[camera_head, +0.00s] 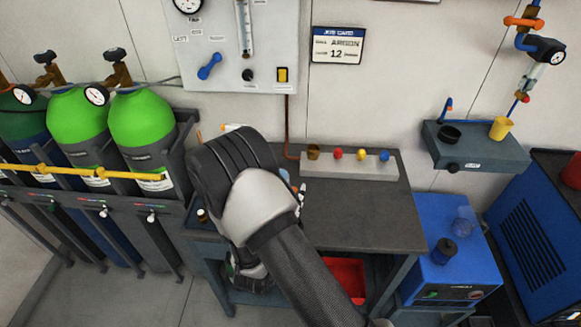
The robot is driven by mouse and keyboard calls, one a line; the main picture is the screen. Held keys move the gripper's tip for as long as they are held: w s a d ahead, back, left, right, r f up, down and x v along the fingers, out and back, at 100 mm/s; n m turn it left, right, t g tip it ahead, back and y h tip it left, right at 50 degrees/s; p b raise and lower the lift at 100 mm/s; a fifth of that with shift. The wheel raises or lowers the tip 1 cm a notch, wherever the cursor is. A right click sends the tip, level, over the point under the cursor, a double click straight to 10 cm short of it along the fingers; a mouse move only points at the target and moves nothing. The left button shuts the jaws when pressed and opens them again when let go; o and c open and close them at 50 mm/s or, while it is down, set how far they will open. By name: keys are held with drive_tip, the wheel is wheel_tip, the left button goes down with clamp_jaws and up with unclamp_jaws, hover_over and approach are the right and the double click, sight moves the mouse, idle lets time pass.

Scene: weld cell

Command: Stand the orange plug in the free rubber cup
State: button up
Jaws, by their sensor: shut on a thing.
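My gripper (232,160) is seen from behind, over the left part of the dark workbench. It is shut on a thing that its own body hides. A little orange and white shows just past its upper edge, too small to make out. No whole orange plug shows elsewhere in view. A black rubber cup (449,136) stands on the grey wall shelf (474,152) at the right and looks empty. A yellow cup-like piece (501,128) stands on the same shelf, to the right of the black cup. My gripper is well left of both.
A grey block (350,168) on the workbench (365,222) carries a brass cup and red, yellow and blue knobs. Green gas cylinders (140,122) stand at the left. A blue box (465,275) and a larger blue machine (535,235) stand at the right. The bench's front right is clear.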

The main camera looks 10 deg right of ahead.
drive_tip(key=shift+m+g+h, duration=0.3)
drive_tip(key=shift+h, duration=0.3)
drive_tip(key=shift+s+d+f+b, duration=0.1)
drive_tip(key=shift+s+f+b, duration=0.2)
drive_tip(key=shift+f+b, duration=0.65)
drive_tip(key=shift+s+a+f+b, duration=0.1)
drive_tip(key=shift+s+f+b, duration=0.25)
drive_tip(key=shift+f, duration=1.1)
drive_tip(key=shift+s+d+f+b, duration=0.1)
drive_tip(key=shift+s+f+b, duration=0.15)
drive_tip(key=shift+f+b, duration=0.7)
drive_tip(key=shift+f+b, duration=0.55)
drive_tip(key=shift+f, duration=0.35)
drive_tip(key=o, duration=0.6)
drive_tip(key=v, duration=1.1)
drive_tip(key=shift+s, duration=0.1)
